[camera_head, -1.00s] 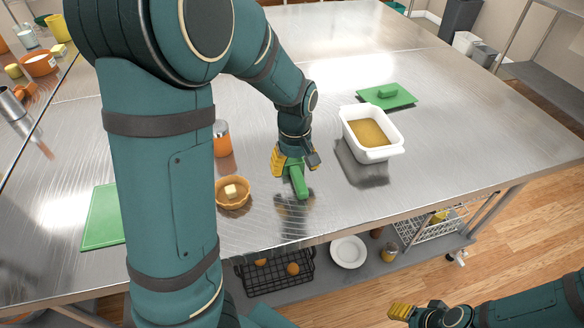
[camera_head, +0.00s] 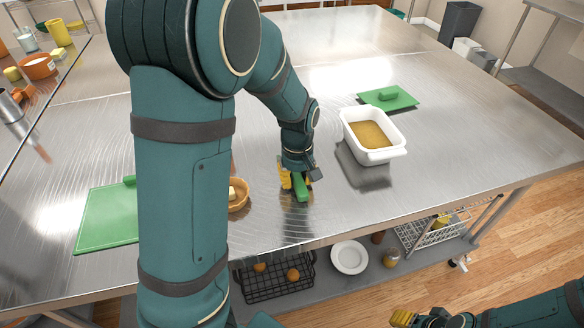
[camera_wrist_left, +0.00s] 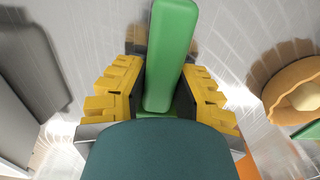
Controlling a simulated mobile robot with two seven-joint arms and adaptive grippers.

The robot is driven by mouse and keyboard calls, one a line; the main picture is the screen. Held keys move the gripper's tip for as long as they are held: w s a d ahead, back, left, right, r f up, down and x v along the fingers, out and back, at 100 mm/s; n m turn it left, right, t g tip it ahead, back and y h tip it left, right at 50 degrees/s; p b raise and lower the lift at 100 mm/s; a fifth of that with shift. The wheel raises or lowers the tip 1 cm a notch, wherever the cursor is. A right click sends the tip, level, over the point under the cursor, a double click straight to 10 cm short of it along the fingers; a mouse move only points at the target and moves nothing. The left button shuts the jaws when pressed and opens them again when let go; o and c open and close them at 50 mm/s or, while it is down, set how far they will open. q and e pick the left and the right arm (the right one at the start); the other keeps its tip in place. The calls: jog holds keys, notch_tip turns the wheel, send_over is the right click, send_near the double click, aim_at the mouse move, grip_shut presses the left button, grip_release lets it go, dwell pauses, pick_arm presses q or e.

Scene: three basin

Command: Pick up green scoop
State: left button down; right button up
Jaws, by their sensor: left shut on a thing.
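The green scoop (camera_head: 300,187) is between the yellow fingers of my left gripper (camera_head: 293,180), over the metal table near its front edge. In the left wrist view the scoop's green block-shaped handle (camera_wrist_left: 170,55) runs up between the two finger pads of my left gripper (camera_wrist_left: 155,92), which is shut on it. The lower part of the scoop is hidden by the wrist. I cannot tell whether the scoop touches the table. My right gripper (camera_head: 402,317) is low at the bottom right, away from the table; its jaw opening is unclear.
A white basin (camera_head: 372,155) with yellowish contents stands right of the scoop. A tan bowl (camera_head: 238,203), partly behind my arm, and a green cutting board (camera_head: 105,225) are on the left. The table's right side is clear.

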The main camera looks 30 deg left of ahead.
aim_at(297, 175)
pick_arm(q)
notch_tip(297, 175, up, 9)
jog(key=p, duration=0.3)
jog(key=shift+f+p, duration=0.1)
jog(key=shift+p, duration=0.25)
jog(key=shift+r, duration=0.6)
jog(key=c, duration=1.6)
grip_release()
jog(key=shift+c, duration=0.2)
grip_shut()
